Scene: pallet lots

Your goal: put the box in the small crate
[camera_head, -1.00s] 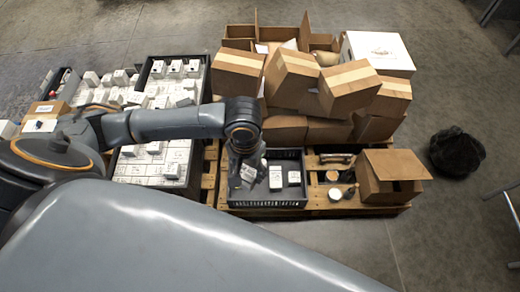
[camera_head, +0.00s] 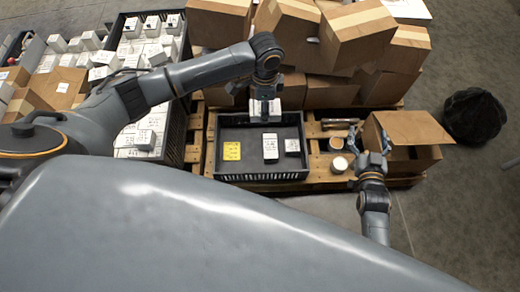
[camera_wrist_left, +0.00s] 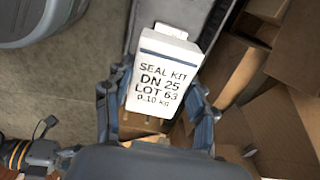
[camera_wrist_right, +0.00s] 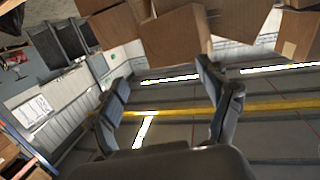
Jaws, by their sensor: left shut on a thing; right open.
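A white box (camera_wrist_left: 161,78) with the print "SEAL KIT DN 25 LOT 63" is between the fingers of my left gripper (camera_wrist_left: 158,118), which is shut on it. In the head view the box (camera_head: 265,108) hangs over the back edge of the small dark crate (camera_head: 262,176). I cannot tell its exact height above the crate. Inside the crate lie two white boxes (camera_head: 270,147) and a yellow label or piece (camera_head: 231,151). My right gripper (camera_head: 371,153) is open and empty, in front of the open cardboard box at the right.
The crate stands on a wooden pallet (camera_head: 325,180). Stacked brown cartons (camera_head: 345,35) rise close behind it. Larger crates full of white boxes (camera_head: 150,45) stand at the left. Round tins (camera_head: 339,164) and an open carton (camera_head: 410,130) stand to the right, with a black bag (camera_head: 473,115) beyond.

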